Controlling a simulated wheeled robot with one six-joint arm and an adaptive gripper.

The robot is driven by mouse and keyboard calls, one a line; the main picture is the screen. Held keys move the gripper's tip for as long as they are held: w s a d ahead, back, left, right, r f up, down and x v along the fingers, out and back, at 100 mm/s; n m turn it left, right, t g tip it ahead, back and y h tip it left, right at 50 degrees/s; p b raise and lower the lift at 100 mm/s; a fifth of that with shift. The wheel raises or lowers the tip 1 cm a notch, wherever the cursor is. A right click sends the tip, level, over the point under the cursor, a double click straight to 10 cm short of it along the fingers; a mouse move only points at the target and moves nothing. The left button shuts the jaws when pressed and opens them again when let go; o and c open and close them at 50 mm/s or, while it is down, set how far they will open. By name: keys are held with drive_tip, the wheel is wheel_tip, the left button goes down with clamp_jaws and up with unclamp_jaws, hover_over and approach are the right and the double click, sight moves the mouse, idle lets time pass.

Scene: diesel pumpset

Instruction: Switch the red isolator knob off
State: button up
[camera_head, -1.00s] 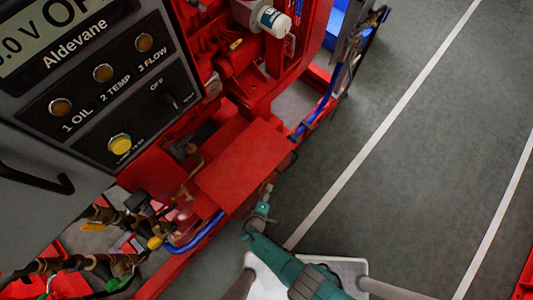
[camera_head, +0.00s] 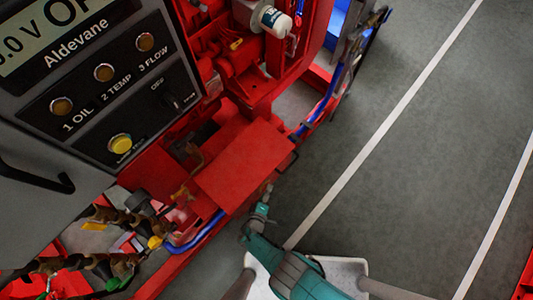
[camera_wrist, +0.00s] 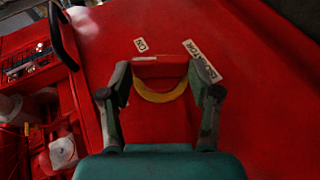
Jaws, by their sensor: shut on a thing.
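In the wrist view the red isolator knob (camera_wrist: 159,68) is a red block with a yellow ring (camera_wrist: 160,94) curving below it, on a red panel (camera_wrist: 250,95). A small white "ON" label (camera_wrist: 141,45) is just above the knob and a tilted label, which seems to read "ISOLATOR" (camera_wrist: 203,60), is at its upper right. My gripper (camera_wrist: 160,77) has one dark finger on each side of the knob and is shut on it. The knob's lower part is in shadow. In the head view I cannot make out the knob.
In the head view a grey control panel (camera_head: 150,92) with lamps, a yellow button (camera_head: 121,144) and a small black switch is at upper left. Red machinery, pipes and valves (camera_head: 115,215) lie below it. Grey floor with white lines is open at right.

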drive_tip(key=shift+d, duration=0.2)
drive_tip(key=o, duration=1.1)
drive_tip(key=shift+o, duration=0.2)
drive_tip(key=shift+a+r, duration=0.1)
drive_tip(key=shift+r, duration=0.1)
wheel_tip(320, 180, up, 10)
drive_tip(key=shift+f, duration=0.2)
drive_tip(key=shift+c, duration=0.2)
